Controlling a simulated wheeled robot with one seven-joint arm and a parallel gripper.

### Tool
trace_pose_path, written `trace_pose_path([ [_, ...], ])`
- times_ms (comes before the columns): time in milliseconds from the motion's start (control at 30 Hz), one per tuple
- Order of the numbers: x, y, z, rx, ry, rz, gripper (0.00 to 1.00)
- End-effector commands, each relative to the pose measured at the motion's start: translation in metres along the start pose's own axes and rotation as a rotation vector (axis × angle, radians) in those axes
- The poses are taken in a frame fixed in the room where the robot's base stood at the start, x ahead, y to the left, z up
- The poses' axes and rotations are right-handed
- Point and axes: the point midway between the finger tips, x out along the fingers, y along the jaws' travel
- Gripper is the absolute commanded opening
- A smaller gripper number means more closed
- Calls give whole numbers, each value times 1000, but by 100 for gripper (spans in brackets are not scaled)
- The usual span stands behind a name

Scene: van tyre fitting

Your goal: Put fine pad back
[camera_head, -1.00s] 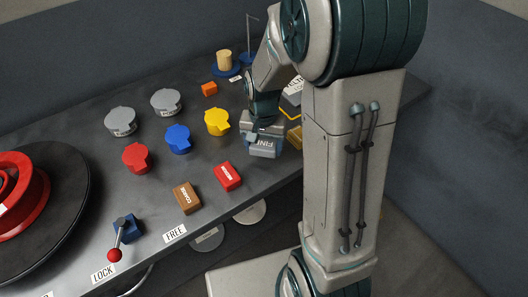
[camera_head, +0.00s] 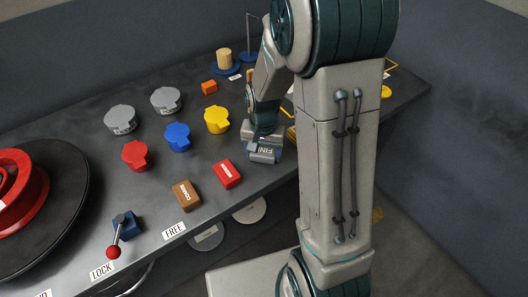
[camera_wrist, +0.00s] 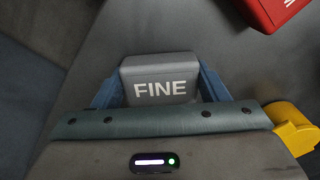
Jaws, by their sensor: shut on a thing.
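The fine pad is a grey block with white FINE lettering. In the wrist view the fine pad (camera_wrist: 160,72) sits between the two blue fingers of my gripper (camera_wrist: 160,90), which is shut on it. In the head view the fine pad (camera_head: 265,152) is held by my gripper (camera_head: 264,144) near the bench's front edge, right of the red block. I cannot tell whether the pad touches the bench top.
A red block (camera_head: 228,174) and a brown COARSE block (camera_head: 186,195) lie left of my gripper. Yellow (camera_head: 216,121), blue (camera_head: 177,138), red (camera_head: 136,156) and grey (camera_head: 121,120) lidded pieces stand farther back. A red-knobbed lever (camera_head: 114,251) is at the front left.

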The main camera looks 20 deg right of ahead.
Motion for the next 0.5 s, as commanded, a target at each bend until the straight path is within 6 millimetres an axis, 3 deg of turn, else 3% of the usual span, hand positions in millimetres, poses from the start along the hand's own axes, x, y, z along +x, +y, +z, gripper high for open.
trace_pose_path([
  [67,11,2,6,0,-17,8,38],
  [100,12,2,6,0,-18,8,78],
  [133,12,3,6,0,-18,8,87],
  [500,13,7,4,6,-19,9,89],
])
